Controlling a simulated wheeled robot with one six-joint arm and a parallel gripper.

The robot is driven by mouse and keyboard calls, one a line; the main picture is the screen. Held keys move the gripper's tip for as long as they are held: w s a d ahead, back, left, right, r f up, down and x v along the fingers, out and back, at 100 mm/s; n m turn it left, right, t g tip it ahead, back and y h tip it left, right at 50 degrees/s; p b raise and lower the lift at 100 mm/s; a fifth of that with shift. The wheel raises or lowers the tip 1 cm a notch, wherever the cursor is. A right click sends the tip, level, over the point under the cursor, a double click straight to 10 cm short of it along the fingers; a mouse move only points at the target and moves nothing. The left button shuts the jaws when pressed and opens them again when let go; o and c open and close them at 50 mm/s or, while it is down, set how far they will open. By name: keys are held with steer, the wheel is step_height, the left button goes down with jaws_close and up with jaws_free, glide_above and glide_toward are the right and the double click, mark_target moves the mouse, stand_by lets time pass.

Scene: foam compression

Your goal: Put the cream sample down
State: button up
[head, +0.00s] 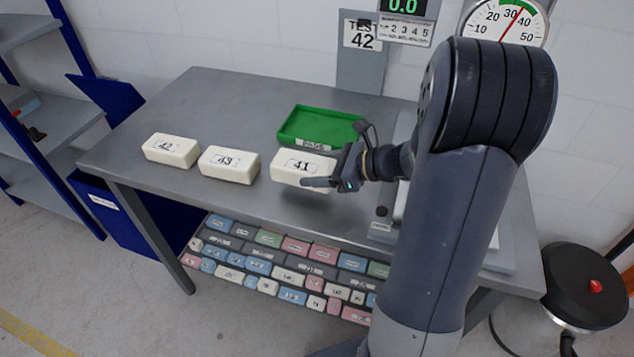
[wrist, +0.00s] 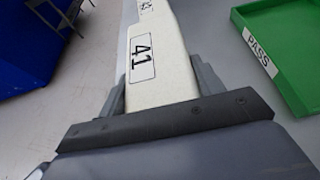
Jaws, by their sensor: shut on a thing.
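A cream sample labelled 41 (head: 303,167) is held in my gripper (head: 322,170) over the grey table, just in front of the green tray. In the wrist view the same cream sample (wrist: 153,62) lies between the two fingers of my gripper (wrist: 160,85), its label facing the camera. I cannot tell whether its underside touches the table. Two more cream samples, labelled 43 (head: 229,165) and 42 (head: 171,150), rest on the table to the left. The green tray (head: 290,137) is marked PASS and looks empty.
A shelf below holds several coloured foam blocks (head: 270,262). A gauge (head: 505,22) and a display (head: 405,8) stand behind. A blue bin (head: 125,215) is at the left.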

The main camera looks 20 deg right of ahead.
steer(key=shift+f, duration=1.9)
steer(key=shift+f, duration=0.15)
steer(key=o, duration=1)
steer(key=shift+c, duration=0.2)
steer(key=shift+r, duration=0.3)
steer(key=v, duration=1.1)
steer(key=shift+s+d+r+b, duration=0.1)
steer(key=shift+s+d+b, duration=0.15)
steer(key=shift+d+b, duration=0.1)
